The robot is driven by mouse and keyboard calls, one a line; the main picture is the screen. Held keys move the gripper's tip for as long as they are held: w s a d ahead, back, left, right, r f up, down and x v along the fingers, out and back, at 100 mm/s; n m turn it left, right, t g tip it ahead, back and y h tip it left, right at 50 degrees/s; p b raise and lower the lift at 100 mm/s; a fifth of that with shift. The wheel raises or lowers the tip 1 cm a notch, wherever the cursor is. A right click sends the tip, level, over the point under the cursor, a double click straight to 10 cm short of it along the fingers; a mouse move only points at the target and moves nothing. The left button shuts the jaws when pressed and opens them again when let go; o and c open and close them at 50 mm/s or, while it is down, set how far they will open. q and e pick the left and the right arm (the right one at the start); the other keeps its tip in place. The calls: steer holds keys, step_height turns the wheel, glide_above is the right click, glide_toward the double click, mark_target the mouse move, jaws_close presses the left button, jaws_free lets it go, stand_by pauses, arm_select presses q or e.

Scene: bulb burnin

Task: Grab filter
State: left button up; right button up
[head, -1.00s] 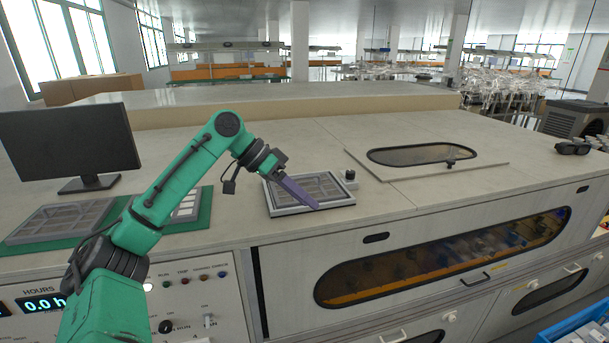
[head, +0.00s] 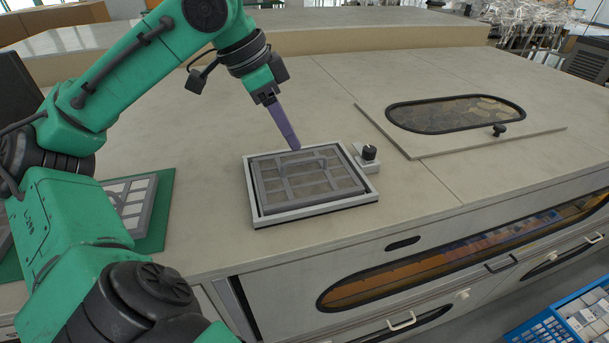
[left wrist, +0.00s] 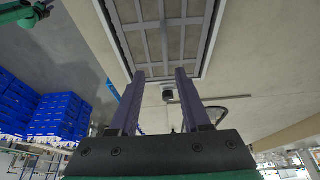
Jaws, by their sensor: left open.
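The filter (head: 285,186) is a flat grey grid panel with a raised handle, lying in a light metal frame (head: 262,222) set on the bench top. My left gripper (head: 295,148) points down at the far edge of the filter, and its purple fingers appear close above it. I cannot tell from the head view whether they touch it. In the left wrist view the two fingers (left wrist: 158,74) stand apart with nothing between them, and the filter's grid (left wrist: 165,28) is beyond their tips. My right gripper is not in view.
A windowed lid panel (head: 440,143) lies on the bench to the right. Another grid panel (head: 140,205) rests on a green mat at left. A blue crate (head: 545,328) is at lower right.

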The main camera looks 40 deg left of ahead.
mark_target(305, 159)
arm_select(q)
steer(key=x, duration=0.3)
steer(key=shift+w+f, duration=0.15)
steer(key=shift+f, duration=0.05)
steer(key=f, duration=0.1)
steer(key=w+f, duration=0.1)
steer(key=f, duration=0.1)
steer(key=w+f, duration=0.1)
steer(key=shift+w+f+b, duration=0.1)
steer(key=shift+f+b, duration=0.15)
steer(key=shift+b, duration=0.15)
steer(key=shift+d+f, duration=0.2)
steer(key=shift+f, duration=0.05)
steer(key=shift+d, duration=0.15)
jaws_close()
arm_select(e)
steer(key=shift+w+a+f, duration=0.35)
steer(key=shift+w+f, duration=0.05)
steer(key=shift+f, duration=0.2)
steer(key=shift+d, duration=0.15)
